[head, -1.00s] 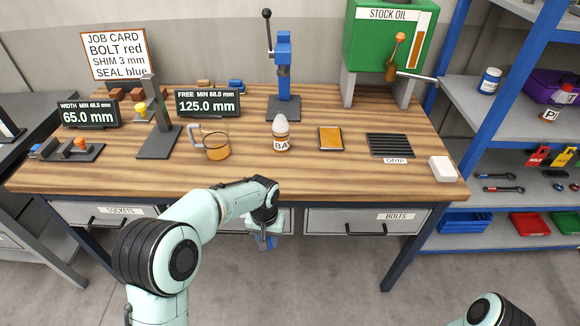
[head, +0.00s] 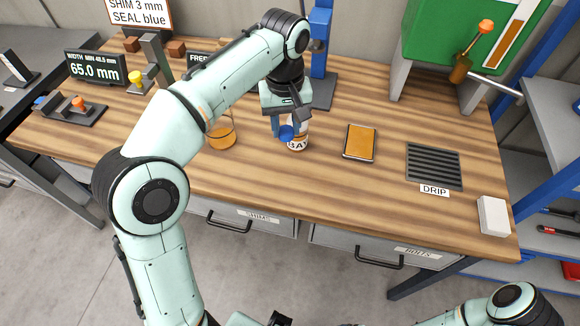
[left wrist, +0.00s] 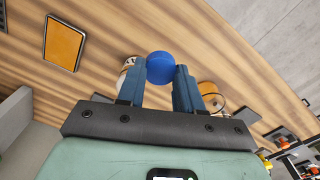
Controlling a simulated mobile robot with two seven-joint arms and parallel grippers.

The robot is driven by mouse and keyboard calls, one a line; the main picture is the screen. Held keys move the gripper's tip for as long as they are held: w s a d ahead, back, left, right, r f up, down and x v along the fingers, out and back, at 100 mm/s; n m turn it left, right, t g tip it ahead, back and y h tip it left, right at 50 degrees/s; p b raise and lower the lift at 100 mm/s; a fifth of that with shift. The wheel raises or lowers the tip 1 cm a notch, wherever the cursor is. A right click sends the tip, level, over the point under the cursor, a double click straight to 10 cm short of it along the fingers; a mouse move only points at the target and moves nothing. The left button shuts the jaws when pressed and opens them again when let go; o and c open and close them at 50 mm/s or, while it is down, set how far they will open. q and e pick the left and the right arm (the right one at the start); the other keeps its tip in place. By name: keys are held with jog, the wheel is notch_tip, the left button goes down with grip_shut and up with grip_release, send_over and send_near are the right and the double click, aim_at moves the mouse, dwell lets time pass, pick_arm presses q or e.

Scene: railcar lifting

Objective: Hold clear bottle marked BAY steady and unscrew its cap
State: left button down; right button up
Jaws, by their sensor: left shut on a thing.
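The bottle marked BAY (head: 298,144) stands upright on the bench, with orange at the base of its label. Its top is hidden behind my left gripper (head: 284,127) in the head view. In the left wrist view the blue round thing (left wrist: 160,67) sits between the fingertips, and part of the bottle (left wrist: 127,65) shows beside one finger. I cannot tell whether the gripper touches the bottle.
An orange tray (head: 360,142), a drip grate (head: 434,165) and a white block (head: 493,215) lie to the right. The blue press (head: 319,45) stands behind.

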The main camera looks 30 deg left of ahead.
aim_at(286, 131)
pick_arm(q)
notch_tip(286, 131, down, 12)
jog(key=shift+s+f+b, duration=0.1)
jog(key=shift+b, duration=1.1)
jog(key=shift+f+b, duration=0.35)
jog(key=shift+f, duration=2)
pick_arm(e)
jog(key=shift+s+f, duration=0.3)
jog(key=shift+f, duration=0.4)
jog(key=shift+s+f, duration=0.3)
jog(key=shift+f, duration=0.35)
jog(key=shift+s+f, duration=0.3)
jog(key=shift+f, duration=0.4)
pick_arm(q)
jog(key=shift+f, duration=0.2)
jog(key=c, duration=0.7)
grip_release()
jog(key=shift+c, duration=0.2)
jog(key=shift+r, duration=0.2)
notch_tip(286, 131, up, 12)
jog(key=shift+r+p, duration=0.1)
jog(key=shift+p, duration=1.1)
pick_arm(e)
jog(key=r, duration=0.1)
jog(key=w+r, duration=0.1)
jog(key=shift+r, duration=0.3)
